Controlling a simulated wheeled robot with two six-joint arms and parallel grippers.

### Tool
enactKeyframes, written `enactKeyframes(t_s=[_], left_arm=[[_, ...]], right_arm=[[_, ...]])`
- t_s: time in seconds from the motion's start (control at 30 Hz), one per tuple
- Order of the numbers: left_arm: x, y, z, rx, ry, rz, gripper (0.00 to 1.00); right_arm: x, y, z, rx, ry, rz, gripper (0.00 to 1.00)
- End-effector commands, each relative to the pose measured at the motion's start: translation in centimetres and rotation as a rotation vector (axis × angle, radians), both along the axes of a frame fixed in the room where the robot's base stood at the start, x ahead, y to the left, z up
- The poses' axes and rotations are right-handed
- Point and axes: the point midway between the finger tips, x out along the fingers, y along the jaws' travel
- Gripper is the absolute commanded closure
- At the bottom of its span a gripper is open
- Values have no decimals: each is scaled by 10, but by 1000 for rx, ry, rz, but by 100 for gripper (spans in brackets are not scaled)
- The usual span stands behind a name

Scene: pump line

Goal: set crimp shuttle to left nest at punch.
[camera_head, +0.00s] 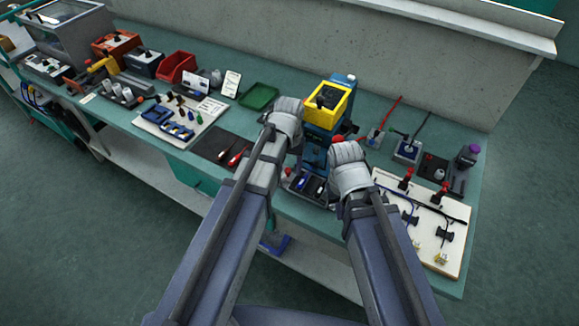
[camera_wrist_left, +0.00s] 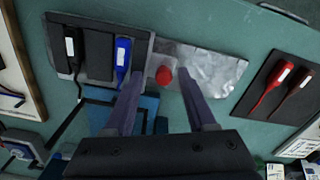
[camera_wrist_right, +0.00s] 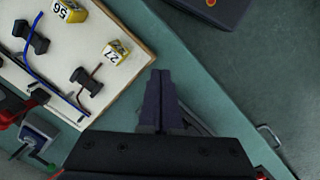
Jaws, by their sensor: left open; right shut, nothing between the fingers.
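The crimp shuttle looks like the dark tray (camera_wrist_left: 97,62) with a black and a blue handled piece in it and a red knob (camera_wrist_left: 165,76) at its side. It sits on a shiny metal plate (camera_wrist_left: 215,72), in front of the blue punch with a yellow top (camera_head: 327,103). The tray also shows in the head view (camera_head: 308,185). My left gripper (camera_wrist_left: 158,84) is open, with its fingers on either side of the red knob; I cannot tell whether they touch it. My right gripper (camera_wrist_right: 167,90) is shut and empty near the white board's edge.
A white board (camera_head: 440,240) with cables and tagged parts lies at the right. A green tray (camera_head: 259,96) and red bin (camera_head: 177,68) stand further left. The bench's front edge is near both arms.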

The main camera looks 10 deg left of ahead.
Motion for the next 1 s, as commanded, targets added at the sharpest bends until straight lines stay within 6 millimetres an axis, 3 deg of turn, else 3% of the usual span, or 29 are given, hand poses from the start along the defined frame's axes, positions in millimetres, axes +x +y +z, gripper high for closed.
enactKeyframes(t_s=[0.27, 0.7, 1.0], left_arm=[[0, 0, 20, 0, 0, 0, 44], [0, 0, 74, -1, 0, -1, 44], [0, -1, 77, -1, 1, -1, 44]], right_arm=[[0, 0, 20, 0, 0, 0, 100], [0, 0, 74, 0, 0, 0, 100], [0, 0, 77, 0, 0, 0, 100]])
